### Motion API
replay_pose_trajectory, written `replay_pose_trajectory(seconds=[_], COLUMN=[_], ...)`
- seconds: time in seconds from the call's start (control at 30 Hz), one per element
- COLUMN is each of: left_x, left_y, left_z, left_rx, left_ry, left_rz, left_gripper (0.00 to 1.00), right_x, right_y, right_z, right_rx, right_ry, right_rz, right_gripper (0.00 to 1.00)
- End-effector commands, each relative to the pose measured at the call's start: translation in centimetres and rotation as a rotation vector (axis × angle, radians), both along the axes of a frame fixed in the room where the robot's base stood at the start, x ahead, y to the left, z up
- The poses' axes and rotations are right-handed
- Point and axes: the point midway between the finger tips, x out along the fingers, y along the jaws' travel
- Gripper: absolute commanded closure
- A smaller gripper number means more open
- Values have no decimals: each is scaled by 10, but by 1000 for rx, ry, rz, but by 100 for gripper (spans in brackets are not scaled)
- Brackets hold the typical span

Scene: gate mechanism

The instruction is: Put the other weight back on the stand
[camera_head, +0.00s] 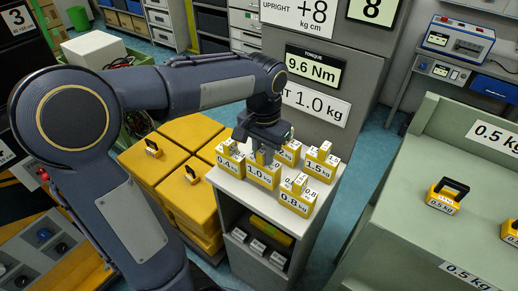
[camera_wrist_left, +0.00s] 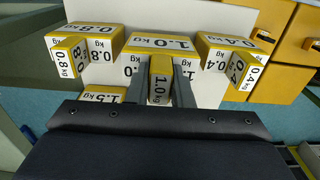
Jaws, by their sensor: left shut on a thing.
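My left gripper (camera_head: 264,150) reaches down over the white-topped stand (camera_head: 243,194). It is shut on the upright handle of the yellow 1.0 kg weight (camera_head: 262,176); the fingers flank this handle in the left wrist view (camera_wrist_left: 159,80). The weight is at the stand top among the others; whether its base touches is hard to tell. Around it are the 0.4 kg weight (camera_head: 229,161), the 0.8 kg weight (camera_head: 297,199), the 1.5 kg weight (camera_head: 320,165) and a partly hidden one (camera_head: 289,153) behind. My right gripper is not in view.
A green bench (camera_head: 405,235) at right carries a yellow 0.5 kg weight (camera_head: 446,197) with a black handle and another (camera_head: 511,232) at the picture edge. Large yellow blocks (camera_head: 185,135) stand left of the stand. A grey cabinet (camera_head: 330,60) with readouts rises behind.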

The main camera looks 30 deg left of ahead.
Motion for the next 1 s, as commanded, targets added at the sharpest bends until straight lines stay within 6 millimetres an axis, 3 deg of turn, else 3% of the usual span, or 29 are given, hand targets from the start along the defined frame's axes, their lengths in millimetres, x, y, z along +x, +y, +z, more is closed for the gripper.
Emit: replay_pose_trajectory(seconds=[0.2,0.67,0.7,0.8,0.87,1.0], left_x=[-1,-1,-2,-2,-2,-2], left_y=[0,0,0,0,0,0], left_z=[-24,-30,-31,-30,-30,-30], left_rx=[0,0,0,0,0,0], left_ry=[0,-1,3,3,3,3], left_rz=[1,1,1,1,0,0], left_gripper=[100,100,76,63,58,58], right_x=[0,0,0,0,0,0], right_y=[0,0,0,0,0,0], right_z=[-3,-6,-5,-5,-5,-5], right_rx=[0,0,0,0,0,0], right_ry=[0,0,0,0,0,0], right_rz=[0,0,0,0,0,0], right_gripper=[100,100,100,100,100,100])
